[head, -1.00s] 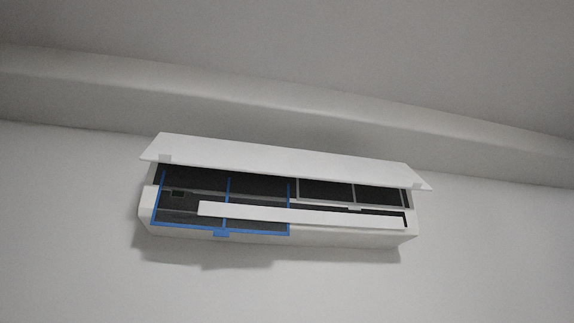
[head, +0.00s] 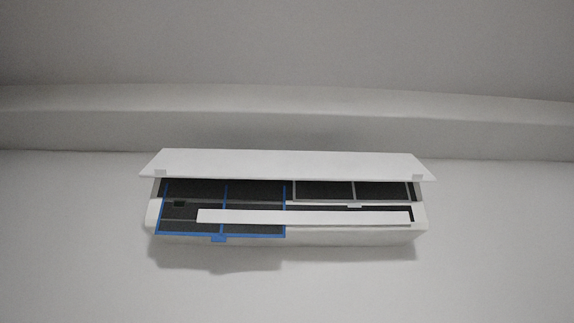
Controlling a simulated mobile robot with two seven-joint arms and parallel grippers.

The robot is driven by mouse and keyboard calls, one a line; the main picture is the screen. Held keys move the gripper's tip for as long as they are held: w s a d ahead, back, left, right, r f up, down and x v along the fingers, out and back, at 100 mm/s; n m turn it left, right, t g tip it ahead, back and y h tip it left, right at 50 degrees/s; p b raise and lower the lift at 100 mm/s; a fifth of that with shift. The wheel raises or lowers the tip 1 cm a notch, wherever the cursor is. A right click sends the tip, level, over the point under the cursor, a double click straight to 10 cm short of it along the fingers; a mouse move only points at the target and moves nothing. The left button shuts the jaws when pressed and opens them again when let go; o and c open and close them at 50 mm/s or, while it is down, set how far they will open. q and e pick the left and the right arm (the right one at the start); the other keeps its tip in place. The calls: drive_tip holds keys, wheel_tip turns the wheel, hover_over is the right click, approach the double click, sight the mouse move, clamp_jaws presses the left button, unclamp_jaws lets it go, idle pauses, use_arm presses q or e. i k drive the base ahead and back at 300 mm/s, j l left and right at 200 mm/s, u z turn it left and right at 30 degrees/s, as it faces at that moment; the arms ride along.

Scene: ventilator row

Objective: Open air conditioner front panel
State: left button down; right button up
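The white air conditioner (head: 350,237) is mounted on the wall in the middle of the head view. Its front panel (head: 290,164) is raised and sticks out above the body, leaving the inside exposed. A blue-framed filter (head: 225,210) shows in the left half and a grey-framed filter (head: 352,190) in the right half. A long white strip (head: 300,217) crosses in front of the lower part of the filters. Neither of my grippers is in view.
The wall (head: 80,240) around the unit is bare. A ledge (head: 290,120) runs along the top of the wall under the ceiling (head: 290,40). No obstacles show in front of the unit.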

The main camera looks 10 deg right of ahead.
sight(256, 164)
drive_tip(key=k+l+u, duration=0.15)
drive_tip(key=l, duration=0.3)
drive_tip(key=k+l+u, duration=0.15)
drive_tip(key=l, duration=0.35)
drive_tip(key=k+l+u, duration=0.15)
drive_tip(key=l, duration=0.3)
drive_tip(key=k+l+u, duration=0.15)
drive_tip(key=l, duration=0.25)
drive_tip(key=k+l+u, duration=0.15)
drive_tip(key=l, duration=0.25)
drive_tip(key=k+z, duration=0.1)
drive_tip(key=z, duration=0.2)
drive_tip(key=i+j+z, duration=0.15)
drive_tip(key=j+z, duration=0.25)
drive_tip(key=i+j+z, duration=0.1)
drive_tip(key=z, duration=0.3)
drive_tip(key=j+z, duration=0.15)
drive_tip(key=j, duration=0.3)
drive_tip(key=i+j+z, duration=0.15)
drive_tip(key=j, duration=1.65)
drive_tip(key=i+z, duration=0.05)
drive_tip(key=i, duration=0.05)
